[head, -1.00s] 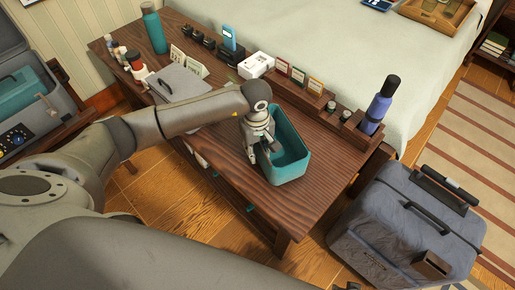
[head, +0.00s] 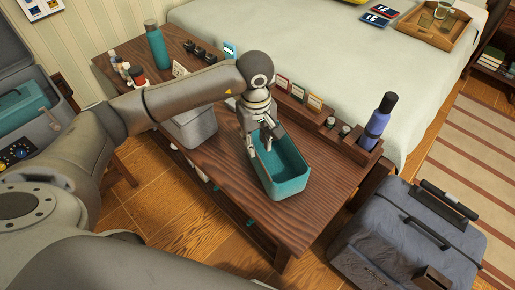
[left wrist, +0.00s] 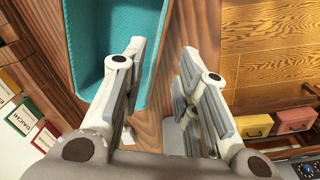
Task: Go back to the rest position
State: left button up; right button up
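My left gripper (head: 262,142) is above the table at the left rim of a teal open bin (head: 287,187). I cannot tell whether a finger touches the rim. The visible inside of the bin looks empty. My left arm comes in from the left and hides part of the table. My right gripper is not in view.
A grey bin (head: 190,128) stands under my left forearm. A teal bottle (head: 156,45) and small jars are at the table's far left. A blue bottle (head: 377,125) stands at the right. Blue-grey luggage (head: 405,240) is on the floor at right. The table's front right is clear.

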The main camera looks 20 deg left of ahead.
pick_arm(q)
jog(key=shift+r, duration=0.25)
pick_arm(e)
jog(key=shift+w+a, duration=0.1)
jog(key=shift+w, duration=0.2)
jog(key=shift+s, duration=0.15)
